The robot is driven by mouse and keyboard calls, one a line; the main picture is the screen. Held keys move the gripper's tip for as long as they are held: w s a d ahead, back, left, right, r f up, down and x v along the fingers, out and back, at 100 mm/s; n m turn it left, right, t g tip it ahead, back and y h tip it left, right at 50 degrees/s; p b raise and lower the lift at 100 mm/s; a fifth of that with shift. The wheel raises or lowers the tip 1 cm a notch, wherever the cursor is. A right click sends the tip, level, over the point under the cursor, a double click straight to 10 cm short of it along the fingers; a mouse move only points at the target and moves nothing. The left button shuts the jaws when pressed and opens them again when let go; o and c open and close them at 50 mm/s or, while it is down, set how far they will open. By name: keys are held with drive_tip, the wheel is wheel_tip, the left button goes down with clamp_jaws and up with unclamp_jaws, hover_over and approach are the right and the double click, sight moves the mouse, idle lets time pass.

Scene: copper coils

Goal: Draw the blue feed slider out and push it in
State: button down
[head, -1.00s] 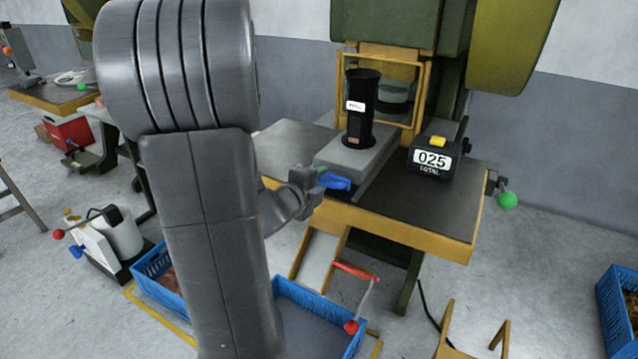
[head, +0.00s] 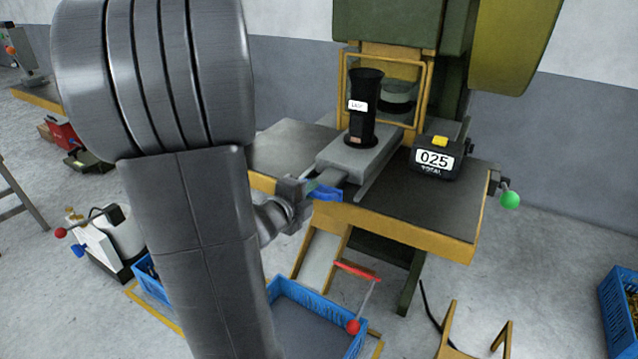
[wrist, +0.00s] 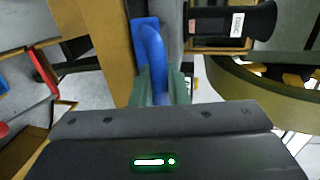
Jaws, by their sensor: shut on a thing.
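The blue feed slider handle (head: 325,193) sticks out at the front of a grey slide block (head: 350,150) on the press table. A length of grey slider bar (head: 333,176) shows between the handle and the block. My gripper (head: 308,192) reaches in from the left and is shut on the blue handle. In the wrist view the blue handle (wrist: 151,60) runs down between the two greenish fingers (wrist: 160,88). A black feed tube (head: 364,108) with a white label stands upright on the block.
A black counter reading 025 (head: 435,158) stands on the table (head: 430,205) to the right of the block. A yellow frame (head: 428,85) guards the press behind the tube. Below are a chute (head: 318,262), a blue crate (head: 320,312) and a red-handled lever (head: 357,271).

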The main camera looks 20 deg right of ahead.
drive_tip(key=shift+s+a+f, duration=0.1)
drive_tip(key=shift+s+a, duration=0.85)
drive_tip(key=shift+a, duration=0.1)
drive_tip(key=c, duration=1.5)
unclamp_jaws()
drive_tip(key=shift+s+a, duration=0.1)
drive_tip(key=shift+a, duration=0.05)
drive_tip(key=shift+a, duration=0.1)
drive_tip(key=shift+p+v, duration=1.45)
drive_tip(key=shift+v, duration=5.4)
drive_tip(key=shift+c, duration=0.3)
